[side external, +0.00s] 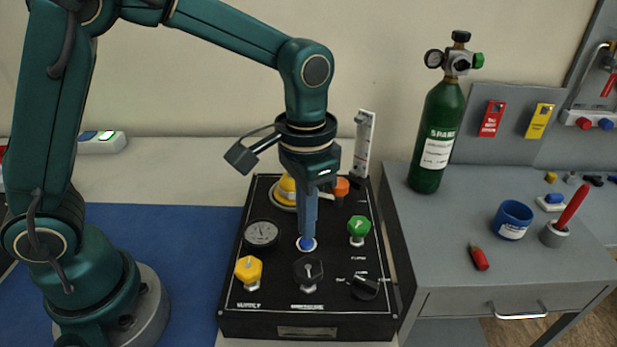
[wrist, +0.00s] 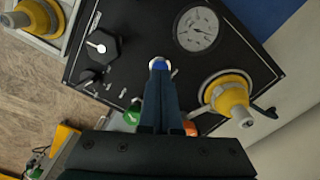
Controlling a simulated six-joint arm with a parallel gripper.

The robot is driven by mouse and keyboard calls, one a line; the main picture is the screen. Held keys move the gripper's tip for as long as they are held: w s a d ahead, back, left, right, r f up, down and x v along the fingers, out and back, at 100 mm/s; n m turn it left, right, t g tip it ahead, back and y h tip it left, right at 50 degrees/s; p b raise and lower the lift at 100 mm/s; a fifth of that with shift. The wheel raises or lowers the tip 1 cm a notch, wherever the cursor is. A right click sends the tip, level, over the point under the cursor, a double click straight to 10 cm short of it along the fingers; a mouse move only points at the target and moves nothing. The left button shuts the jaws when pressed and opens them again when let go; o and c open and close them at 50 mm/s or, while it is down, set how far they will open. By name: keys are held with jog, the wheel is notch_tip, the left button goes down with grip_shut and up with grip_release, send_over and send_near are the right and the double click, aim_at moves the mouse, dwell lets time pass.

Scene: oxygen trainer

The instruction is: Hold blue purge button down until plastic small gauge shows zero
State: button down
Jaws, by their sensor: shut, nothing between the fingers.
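The blue purge button (side external: 306,244) sits in a pale ring near the middle of the black panel (side external: 325,322). My gripper (side external: 308,234) points straight down with its tips at the button; I cannot tell how far the button is pressed. In the wrist view the shut fingers (wrist: 158,72) reach the blue button (wrist: 159,64), partly hiding it. The small round gauge (side external: 262,233) is left of the button. It also shows in the wrist view (wrist: 198,28), but its reading is too small to make out.
On the panel are a yellow knob (side external: 248,270), black knob (side external: 308,271), green knob (side external: 358,229) and black selector (side external: 365,287). A clear flow tube (side external: 364,145) stands behind. A green cylinder (side external: 437,135), blue cup (side external: 511,220) and red marker (side external: 479,257) are on the grey bench.

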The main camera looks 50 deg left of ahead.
jog(key=shift+f, duration=0.95)
dwell(0.5)
dwell(1.1)
jog(key=shift+r, duration=3.55)
notch_tip(320, 180, up, 6)
jog(key=n+t, duration=0.2)
jog(key=t, duration=0.1)
send_over(262, 232)
jog(key=s+a+f+n+t, duration=0.1)
jog(key=s+a+f+t, duration=0.1)
jog(key=s+f, duration=0.2)
jog(key=shift+s+a+t, duration=0.3)
jog(key=shift+s+a, duration=0.05)
jog(key=shift+s, duration=0.85)
